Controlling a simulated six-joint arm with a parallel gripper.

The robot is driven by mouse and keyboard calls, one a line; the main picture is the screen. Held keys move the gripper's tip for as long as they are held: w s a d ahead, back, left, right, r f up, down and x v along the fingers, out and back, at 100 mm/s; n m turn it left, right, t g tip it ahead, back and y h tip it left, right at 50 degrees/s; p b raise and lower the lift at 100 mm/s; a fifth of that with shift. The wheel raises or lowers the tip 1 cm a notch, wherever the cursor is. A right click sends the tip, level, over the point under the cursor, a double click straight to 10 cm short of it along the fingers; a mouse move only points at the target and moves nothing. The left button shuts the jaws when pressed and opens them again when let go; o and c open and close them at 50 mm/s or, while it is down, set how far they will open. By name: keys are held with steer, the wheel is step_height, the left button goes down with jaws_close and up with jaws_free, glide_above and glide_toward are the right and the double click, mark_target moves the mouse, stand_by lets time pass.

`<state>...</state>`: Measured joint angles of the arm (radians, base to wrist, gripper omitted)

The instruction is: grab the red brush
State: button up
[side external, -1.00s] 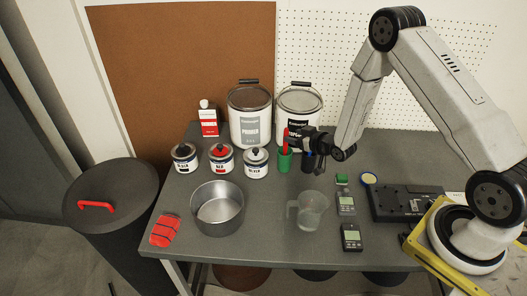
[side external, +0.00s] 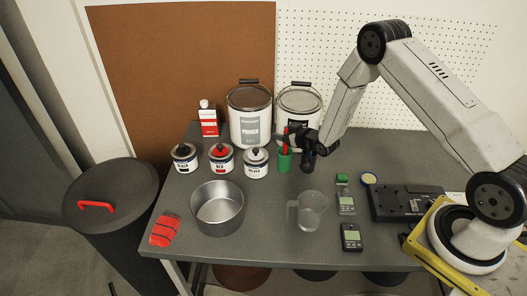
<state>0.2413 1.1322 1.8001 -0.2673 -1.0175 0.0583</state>
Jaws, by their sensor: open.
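The red brush (side external: 285,140) stands upright in a green cup (side external: 284,160) near the middle of the table. My gripper (side external: 292,138) is a dark shape level with the upper part of the brush, coming from the right. It is open, with its fingers at or very close to the brush handle. The view is too small to tell whether the fingers touch the brush or stand on both sides of it.
Small paint tins (side external: 256,163) stand left of the cup. Large primer buckets (side external: 250,115) stand behind. Free table surface lies between the cup and the jug.

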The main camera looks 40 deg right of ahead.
steer(key=shift+w+f, duration=0.15)
steer(key=shift+w, duration=0.25)
jaws_close()
stand_by(1.5)
